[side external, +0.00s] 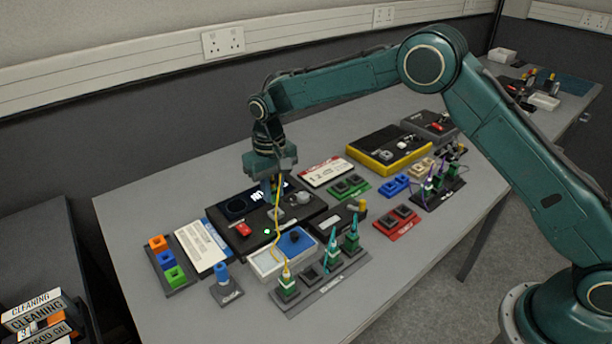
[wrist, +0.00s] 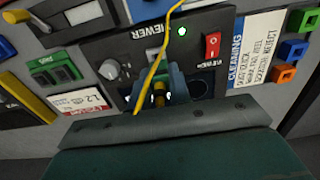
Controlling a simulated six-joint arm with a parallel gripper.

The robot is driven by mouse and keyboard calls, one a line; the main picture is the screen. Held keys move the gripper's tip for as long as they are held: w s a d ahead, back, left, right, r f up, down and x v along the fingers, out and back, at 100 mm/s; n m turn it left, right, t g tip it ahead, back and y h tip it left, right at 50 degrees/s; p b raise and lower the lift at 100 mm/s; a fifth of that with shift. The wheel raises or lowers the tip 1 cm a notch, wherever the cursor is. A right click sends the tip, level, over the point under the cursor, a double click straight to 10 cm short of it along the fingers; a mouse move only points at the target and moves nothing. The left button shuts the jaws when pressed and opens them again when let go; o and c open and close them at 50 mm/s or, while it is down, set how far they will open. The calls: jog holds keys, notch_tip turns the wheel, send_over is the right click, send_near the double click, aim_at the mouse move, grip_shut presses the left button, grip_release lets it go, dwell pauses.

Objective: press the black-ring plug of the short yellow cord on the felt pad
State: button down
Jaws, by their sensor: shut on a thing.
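My gripper (side external: 272,192) is over the black viewer box (side external: 262,232), shut on one end of the yellow cord (side external: 276,232). In the wrist view the fingers (wrist: 160,92) close around a yellow plug end, above the viewer's dark panel beside its round port (wrist: 200,88). I cannot make out a black ring on it. The cord hangs down to a green-based plug (side external: 287,283) standing in the front holder. A blue pad (side external: 290,247), likely the felt pad, lies in a white tray in front of the viewer, apart from my gripper, with a dark piece on it.
The front holder (side external: 325,283) has other upright green plugs close to the tray. The viewer has a red switch (wrist: 212,45) and a grey knob (wrist: 109,69). The table's front left is clear.

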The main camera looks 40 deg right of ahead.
jog(key=s+a, duration=0.2)
jog(key=s+a+f, duration=0.1)
jog(key=s+a, duration=0.4)
jog(key=s, duration=0.1)
jog(key=shift+s+a+f, duration=0.15)
jog(key=shift+s+a, duration=0.1)
jog(key=shift+a, duration=0.1)
jog(key=shift+f, duration=0.15)
jog(key=shift+f, duration=2.25)
jog(key=shift+f, duration=0.25)
dwell(1.0)
jog(key=shift+r, duration=2.6)
jog(key=shift+r, duration=0.1)
